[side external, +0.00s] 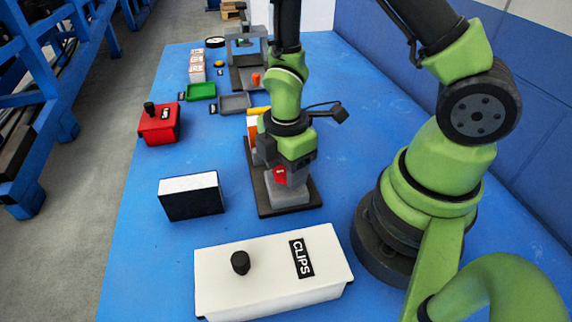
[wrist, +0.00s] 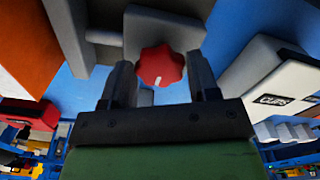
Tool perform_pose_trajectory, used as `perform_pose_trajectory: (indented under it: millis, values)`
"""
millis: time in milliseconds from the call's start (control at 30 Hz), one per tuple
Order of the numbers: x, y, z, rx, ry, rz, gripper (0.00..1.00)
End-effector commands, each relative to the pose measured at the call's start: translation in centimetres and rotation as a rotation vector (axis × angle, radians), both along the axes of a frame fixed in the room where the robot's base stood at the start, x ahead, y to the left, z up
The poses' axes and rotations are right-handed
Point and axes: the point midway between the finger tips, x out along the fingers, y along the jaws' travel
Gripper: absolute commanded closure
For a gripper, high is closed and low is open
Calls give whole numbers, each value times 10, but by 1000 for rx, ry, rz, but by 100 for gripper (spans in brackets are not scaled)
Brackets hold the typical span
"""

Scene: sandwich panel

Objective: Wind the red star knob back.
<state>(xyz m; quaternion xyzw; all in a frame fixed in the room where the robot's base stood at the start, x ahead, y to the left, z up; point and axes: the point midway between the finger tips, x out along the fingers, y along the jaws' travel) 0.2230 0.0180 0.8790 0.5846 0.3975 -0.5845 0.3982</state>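The red star knob (wrist: 160,65) has a lobed rim and a white mark near its lower edge in the wrist view. It also shows in the side view (side external: 279,174), on a grey fixture (side external: 287,192) on a dark base plate (side external: 265,193). My gripper (wrist: 160,68) is at the knob, with one finger on each side of it in the wrist view. The fingers stand apart, with little or no gap to the rim. I cannot tell whether they touch it. The side view hides most of the fingers.
A white CLIPS box (side external: 216,270) with a black knob stands at the front. A black-and-white block (side external: 191,205) and a red box (side external: 159,132) stand left of the fixture. Green (side external: 201,91) and grey (side external: 235,103) trays lie farther back. The blue table is clear between them.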

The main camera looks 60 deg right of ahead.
Motion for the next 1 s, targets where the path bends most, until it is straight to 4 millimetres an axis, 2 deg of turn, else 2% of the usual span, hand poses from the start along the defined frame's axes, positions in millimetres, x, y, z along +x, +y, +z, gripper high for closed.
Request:
perform_pose_trajectory:
  millis: [33, 100, 467, 567, 1000]
  values:
    - [0, 0, 0, 0, -1, 1, 34]
    - [0, 0, 0, 0, -1, 0, 23]
    - [1, 0, 5, -1, -2, -3, 23]
    - [1, 0, 16, 0, -5, -2, 23]
    - [1, 0, 85, 1, -6, -1, 23]
